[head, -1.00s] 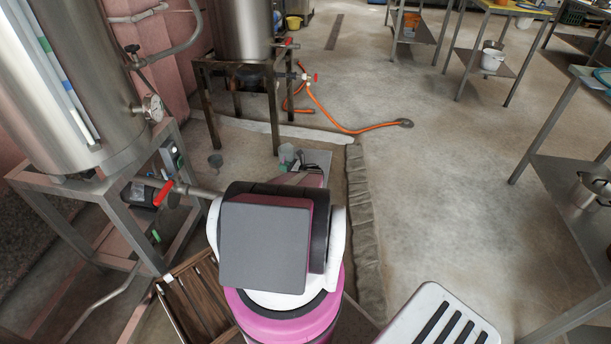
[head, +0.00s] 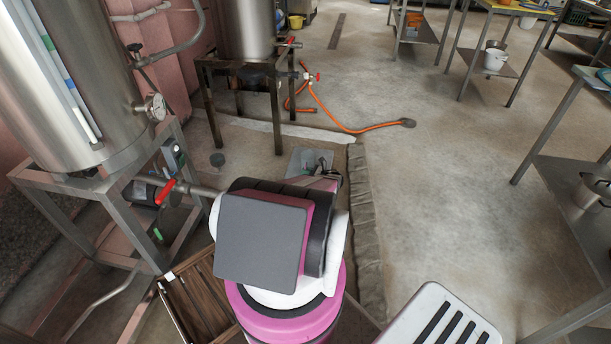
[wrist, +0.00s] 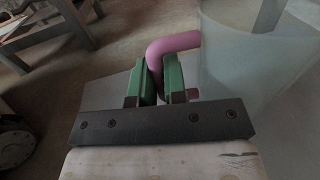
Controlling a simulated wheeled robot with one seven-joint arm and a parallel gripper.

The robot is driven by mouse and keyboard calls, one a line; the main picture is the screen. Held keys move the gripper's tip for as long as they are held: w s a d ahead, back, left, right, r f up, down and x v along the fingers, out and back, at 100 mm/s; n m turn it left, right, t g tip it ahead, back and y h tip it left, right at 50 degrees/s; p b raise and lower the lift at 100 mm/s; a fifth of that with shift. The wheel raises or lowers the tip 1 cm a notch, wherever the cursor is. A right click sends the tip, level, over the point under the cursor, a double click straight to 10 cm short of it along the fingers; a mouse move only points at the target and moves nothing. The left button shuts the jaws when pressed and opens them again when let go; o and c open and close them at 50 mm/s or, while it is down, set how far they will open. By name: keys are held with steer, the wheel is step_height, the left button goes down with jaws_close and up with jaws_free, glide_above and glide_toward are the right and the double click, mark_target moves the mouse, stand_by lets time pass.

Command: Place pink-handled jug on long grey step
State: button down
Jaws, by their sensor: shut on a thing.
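In the wrist view my gripper (wrist: 158,82) has its green pads shut on the pink handle (wrist: 178,42) of a jug. The jug's translucent body (wrist: 245,75) is at the right of the picture, beside the fingers. I cannot tell whether the jug touches the step.
A steel tank (head: 75,80) on a frame stands at left, with a red-handled valve (head: 166,191) reaching toward my arm. A second tank (head: 245,30) stands behind. A wooden crate (head: 195,300) is at lower left. An orange hose (head: 345,128) lies on open floor.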

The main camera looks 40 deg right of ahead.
steer(key=shift+f, duration=0.9)
steer(key=shift+f, duration=0.2)
steer(key=c, duration=1.2)
jaws_free()
steer(key=shift+o, duration=0.2)
steer(key=shift+r, duration=0.1)
steer(key=shift+s+d+r, duration=0.1)
steer(key=v, duration=1.1)
steer(key=shift+s+d, duration=0.1)
steer(key=shift+s, duration=0.25)
